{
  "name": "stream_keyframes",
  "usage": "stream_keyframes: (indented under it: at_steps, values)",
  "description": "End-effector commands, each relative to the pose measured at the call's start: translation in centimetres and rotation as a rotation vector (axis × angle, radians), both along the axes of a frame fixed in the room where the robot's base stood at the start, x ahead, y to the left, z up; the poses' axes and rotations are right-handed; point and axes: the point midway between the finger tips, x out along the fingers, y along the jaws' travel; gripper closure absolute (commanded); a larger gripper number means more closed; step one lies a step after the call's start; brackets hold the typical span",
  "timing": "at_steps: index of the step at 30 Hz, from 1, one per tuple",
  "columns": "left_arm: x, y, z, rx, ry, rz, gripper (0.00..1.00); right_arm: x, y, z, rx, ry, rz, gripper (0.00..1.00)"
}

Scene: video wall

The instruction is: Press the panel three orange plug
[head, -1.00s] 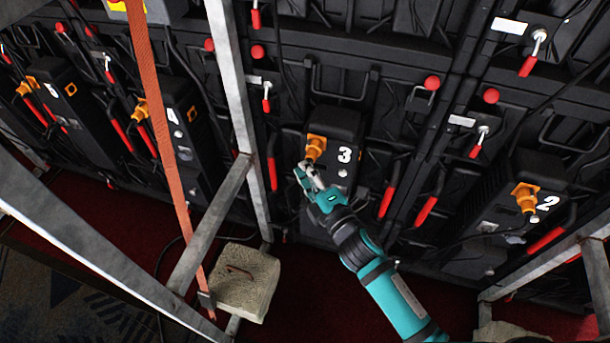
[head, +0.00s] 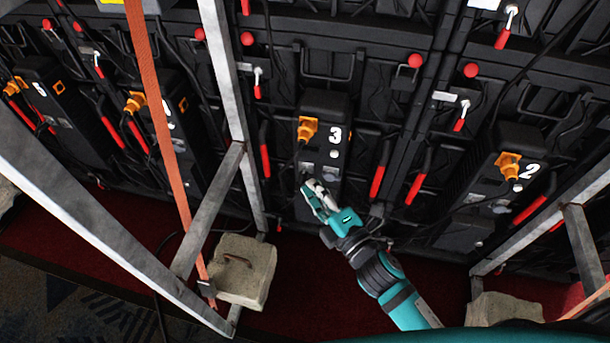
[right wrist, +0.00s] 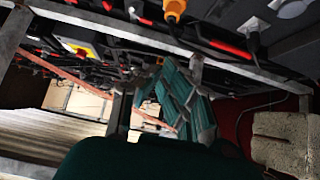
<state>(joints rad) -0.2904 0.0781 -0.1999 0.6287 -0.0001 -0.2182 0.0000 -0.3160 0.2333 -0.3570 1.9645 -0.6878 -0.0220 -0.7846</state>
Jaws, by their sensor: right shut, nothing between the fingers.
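The panel three orange plug (head: 307,129) sits on the black box marked 3 (head: 325,108), left of the white number, with a dark cable hanging below it. An orange plug (right wrist: 174,8) also shows at the top edge of the right wrist view. My right gripper (head: 309,184) is teal with grey fingertips. It is shut and empty, below the plug in the head view and apart from it. Its teal fingers (right wrist: 185,105) fill the middle of the right wrist view. My left gripper is not in view.
Panel two's orange plug (head: 508,166) is at the right and panel four's (head: 135,102) at the left. A metal frame post (head: 222,75) and an orange strap (head: 150,75) stand left of panel three. A stone block (head: 245,270) sits on the red floor.

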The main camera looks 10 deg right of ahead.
Motion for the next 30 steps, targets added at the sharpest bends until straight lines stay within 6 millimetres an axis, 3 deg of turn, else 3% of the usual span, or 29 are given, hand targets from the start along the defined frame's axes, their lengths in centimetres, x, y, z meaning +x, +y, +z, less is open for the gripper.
stream_keyframes:
  at_steps: [6, 24, 26, 28, 30]
  values:
    - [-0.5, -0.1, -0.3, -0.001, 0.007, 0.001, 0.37, -1.8, -0.8, -0.1, -0.001, 0.001, -0.001, 1.00]
    - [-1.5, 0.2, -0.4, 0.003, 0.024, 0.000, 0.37, -1.9, -0.9, -0.2, 0.001, 0.005, -0.002, 1.00]
    - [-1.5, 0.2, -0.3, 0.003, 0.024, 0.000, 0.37, -1.8, -1.0, -1.0, 0.011, 0.028, -0.008, 1.00]
    - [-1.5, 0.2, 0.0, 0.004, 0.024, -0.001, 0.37, -1.6, -1.5, -3.0, 0.037, 0.088, -0.025, 1.00]
    - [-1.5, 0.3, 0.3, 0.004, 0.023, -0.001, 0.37, -1.6, -2.3, -6.5, 0.083, 0.188, -0.057, 1.00]
